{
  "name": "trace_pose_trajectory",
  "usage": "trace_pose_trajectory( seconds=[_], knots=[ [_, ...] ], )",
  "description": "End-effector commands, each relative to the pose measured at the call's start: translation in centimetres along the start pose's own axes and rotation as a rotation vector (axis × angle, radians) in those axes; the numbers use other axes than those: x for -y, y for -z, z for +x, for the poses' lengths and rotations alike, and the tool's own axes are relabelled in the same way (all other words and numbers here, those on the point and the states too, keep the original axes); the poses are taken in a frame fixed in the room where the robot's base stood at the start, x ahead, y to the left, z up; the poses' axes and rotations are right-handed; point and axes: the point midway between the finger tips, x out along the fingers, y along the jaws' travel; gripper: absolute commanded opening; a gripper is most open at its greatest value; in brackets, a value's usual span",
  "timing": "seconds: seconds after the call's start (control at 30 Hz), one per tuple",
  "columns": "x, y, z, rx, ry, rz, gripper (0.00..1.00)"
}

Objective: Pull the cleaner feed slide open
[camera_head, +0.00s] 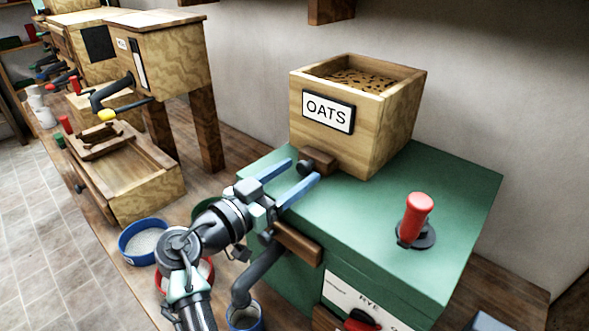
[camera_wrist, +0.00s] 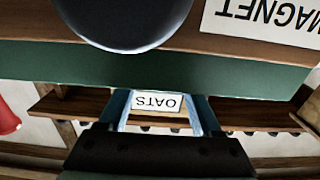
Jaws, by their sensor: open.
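The feed slide (camera_head: 319,158) is a small brown wooden block with a dark round knob (camera_head: 305,168). It sits at the foot of the wooden OATS hopper (camera_head: 386,132), on top of the green cleaner (camera_head: 449,196). My gripper (camera_head: 304,169) is open, its two blue fingers pointing at the slide with the knob near and between their tips; contact cannot be told. In the wrist view, the open fingers (camera_wrist: 162,110) frame the upside-down OATS label (camera_wrist: 158,102). The slide is not clearly made out there.
A red-handled lever (camera_head: 417,218) stands on the cleaner's right side. Below my gripper are a grey spout (camera_head: 258,272) and a wooden block (camera_head: 297,243). A blue bowl (camera_head: 124,243) of pale grain and a wooden mill (camera_head: 176,62) stand to the left.

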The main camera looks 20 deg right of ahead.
Motion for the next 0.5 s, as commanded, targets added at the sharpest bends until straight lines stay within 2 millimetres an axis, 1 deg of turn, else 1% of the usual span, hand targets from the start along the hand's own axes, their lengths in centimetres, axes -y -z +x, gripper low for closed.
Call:
trace_pose_trajectory(
  seconds=[0.1,0.33,0.37,0.5],
  knots=[
    [-0.03,-0.02,0.49,0.0,0.0,-0.001,0.66],
    [-0.01,-0.04,0.51,0.0,0.0,0.0,0.66],
    [-0.01,-0.04,0.5,0.0,0.0,0.0,0.62],
    [0.0,-0.03,0.48,0.0,0.001,0.0,0.37]
  ],
)
